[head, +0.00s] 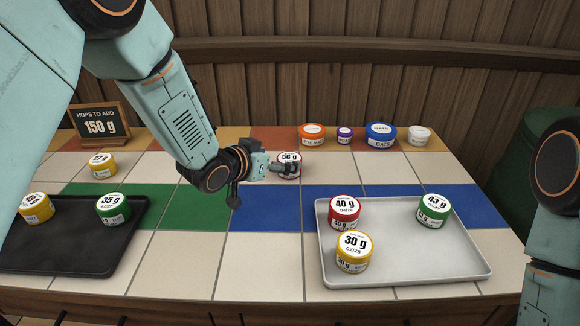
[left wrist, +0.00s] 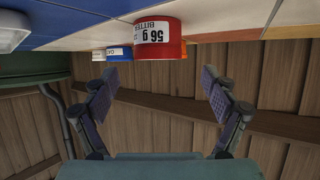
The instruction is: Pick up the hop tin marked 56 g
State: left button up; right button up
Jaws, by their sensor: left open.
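The red hop tin marked 56 g (head: 289,157) stands upright on the tiled counter behind the blue tiles. In the head view a finger of my left gripper (head: 284,169) hides part of its side. In the left wrist view the tin (left wrist: 158,45) appears upside down, between and beyond the fingertips. My left gripper (left wrist: 155,77) is open with nothing between its fingers, and a gap to the tin shows there. My right gripper is out of view; only part of that arm shows at the right edge.
A light tray (head: 400,283) with red 40 g, yellow 30 g and green 43 g tins stands at front right. A dark tray (head: 70,262) with tins is at left. Orange (head: 312,134), purple, blue and white containers line the back. A sign (head: 101,122) reads 150 g.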

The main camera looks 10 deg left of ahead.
aim_at(288, 159)
pick_arm(q)
jog(key=x, duration=0.2)
jog(key=b+x, duration=0.1)
jog(key=shift+w+d+f, duration=0.1)
jog(key=shift+d+f, duration=0.1)
jog(key=shift+f, duration=0.3)
jog(key=shift+w+d, duration=0.15)
jog(key=shift+w, duration=0.15)
jog(key=c, duration=1.3)
jog(key=shift+o, duration=0.2)
jog(key=shift+r, duration=0.1)
